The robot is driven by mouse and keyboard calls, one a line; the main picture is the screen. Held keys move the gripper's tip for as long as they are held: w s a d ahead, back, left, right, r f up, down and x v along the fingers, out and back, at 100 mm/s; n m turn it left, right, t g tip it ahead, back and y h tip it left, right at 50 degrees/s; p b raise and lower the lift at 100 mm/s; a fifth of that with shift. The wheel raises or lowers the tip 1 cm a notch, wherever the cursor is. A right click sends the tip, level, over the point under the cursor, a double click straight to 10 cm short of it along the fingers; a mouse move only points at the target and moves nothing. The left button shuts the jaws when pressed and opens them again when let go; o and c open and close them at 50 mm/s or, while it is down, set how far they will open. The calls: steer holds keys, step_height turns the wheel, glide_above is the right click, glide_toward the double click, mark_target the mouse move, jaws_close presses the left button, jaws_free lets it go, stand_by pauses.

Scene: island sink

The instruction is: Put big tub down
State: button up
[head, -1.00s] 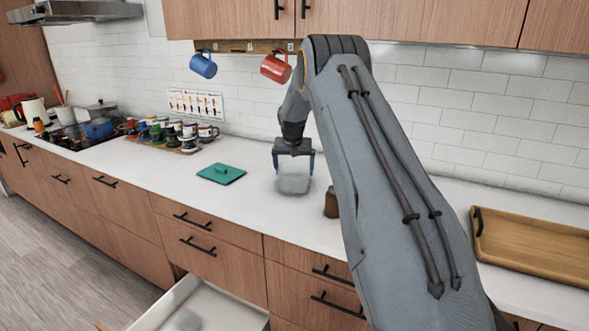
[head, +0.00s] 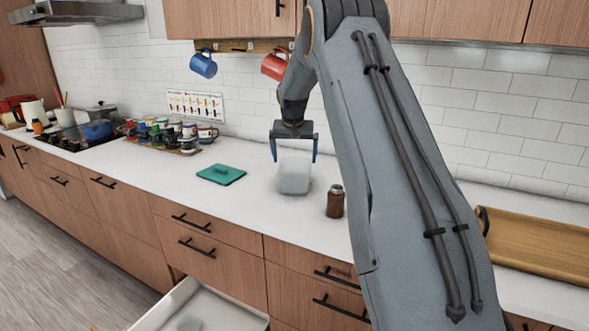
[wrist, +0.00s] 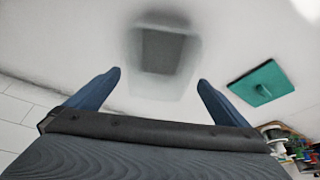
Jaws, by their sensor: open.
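The big tub (head: 294,176) is a pale, translucent container standing on the white counter in the head view. In the wrist view the tub (wrist: 162,52) lies ahead of the fingertips, and its grey inside or base shows. My gripper (head: 294,157) is open just above the tub, with one finger on each side of its top. In the wrist view my gripper (wrist: 160,80) has both blue fingers spread wide, with nothing between them at the tips. The fingers look clear of the tub.
A teal lid (head: 221,174) lies flat left of the tub. A small brown jar (head: 335,201) stands to its right, close to my arm. A wooden tray (head: 540,245) is at far right. Mugs and jars fill a rack (head: 160,145). A drawer (head: 205,305) hangs open below.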

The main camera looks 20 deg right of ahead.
steer(key=d+b+v, duration=0.1)
steer(key=v, duration=0.4)
steer(key=s+a+f+n+g+y, duration=0.1)
steer(key=s+a+f+n, duration=0.3)
steer(key=s+a, duration=1.1)
steer(key=s+a+f, duration=0.2)
steer(key=s, duration=0.7)
steer(key=s+a+f+n+g, duration=0.1)
steer(key=s+a+f, duration=0.2)
steer(key=s, duration=0.5)
steer(key=s+a+f+n+y, duration=0.1)
steer(key=s+a+f, duration=0.1)
steer(key=s, duration=0.7)
steer(key=shift+s+a+f+g, duration=0.3)
steer(key=shift+s+f+g, duration=0.05)
steer(key=shift+g, duration=0.05)
steer(key=shift+c, duration=0.3)
